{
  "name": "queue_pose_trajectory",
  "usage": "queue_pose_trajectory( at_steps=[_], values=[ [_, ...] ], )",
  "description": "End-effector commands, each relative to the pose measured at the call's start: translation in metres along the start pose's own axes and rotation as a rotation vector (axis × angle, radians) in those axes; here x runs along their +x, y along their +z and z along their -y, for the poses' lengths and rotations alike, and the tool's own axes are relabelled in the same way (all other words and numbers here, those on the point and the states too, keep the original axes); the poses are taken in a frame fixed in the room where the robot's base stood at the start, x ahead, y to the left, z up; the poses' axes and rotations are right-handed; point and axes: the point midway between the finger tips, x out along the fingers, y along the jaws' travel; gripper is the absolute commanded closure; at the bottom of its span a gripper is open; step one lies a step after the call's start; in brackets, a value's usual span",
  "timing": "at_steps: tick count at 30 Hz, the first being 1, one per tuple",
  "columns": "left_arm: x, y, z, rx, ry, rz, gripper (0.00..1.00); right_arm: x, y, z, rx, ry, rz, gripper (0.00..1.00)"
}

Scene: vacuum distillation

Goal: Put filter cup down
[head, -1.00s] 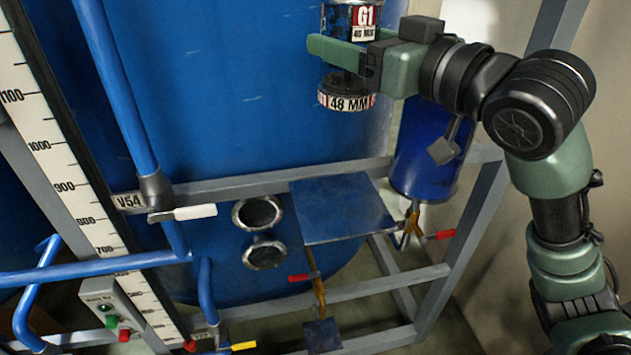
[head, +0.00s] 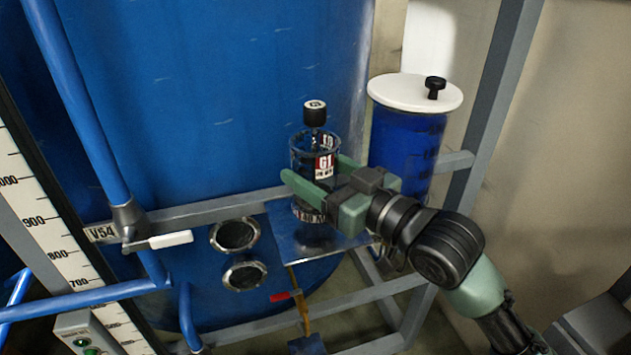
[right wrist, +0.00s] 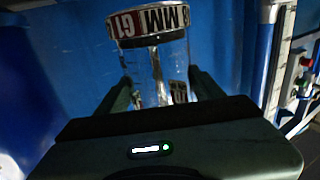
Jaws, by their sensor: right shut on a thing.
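The filter cup (head: 324,164) is a clear cylinder with a black knob on a stem above it, a G1 label and a ring-shaped label at its base. My right gripper (head: 314,168) is shut around its body and holds it upright. Its base is over the small blue plate (head: 298,248); I cannot tell whether they touch. In the right wrist view the cup (right wrist: 150,65) sits between both fingers (right wrist: 158,85), its labelled ring towards the top. My left gripper is not in view.
A blue container with a white lid (head: 415,93) stands close to the right of the cup. The large blue tank (head: 200,90) is right behind. A grey frame rail (head: 200,210) runs left of the plate, with a white-handled valve (head: 165,241).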

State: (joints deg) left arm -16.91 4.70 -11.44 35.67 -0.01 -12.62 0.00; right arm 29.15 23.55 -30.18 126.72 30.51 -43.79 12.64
Motion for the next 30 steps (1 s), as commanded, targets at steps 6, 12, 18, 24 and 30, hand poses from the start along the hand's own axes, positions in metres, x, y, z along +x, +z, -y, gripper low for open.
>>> queue_pose_trajectory(
  at_steps=[6, 12, 18, 24, 30],
  values=[
    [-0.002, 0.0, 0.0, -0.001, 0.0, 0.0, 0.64, 0.0, 0.025, 0.0, 0.001, 0.0, -0.001, 0.94],
    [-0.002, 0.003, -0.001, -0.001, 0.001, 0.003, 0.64, 0.0, 0.025, 0.0, -0.001, 0.0, -0.003, 0.94],
    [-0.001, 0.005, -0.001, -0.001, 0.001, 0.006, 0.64, 0.0, 0.03, 0.0, 0.001, 0.0, 0.002, 0.27],
    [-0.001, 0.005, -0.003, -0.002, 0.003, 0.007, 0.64, 0.0, 0.03, 0.0, 0.001, 0.0, 0.002, 0.11],
    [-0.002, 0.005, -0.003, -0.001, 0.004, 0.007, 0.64, 0.0, 0.028, 0.0, 0.001, 0.0, 0.001, 0.11]
  ],
)
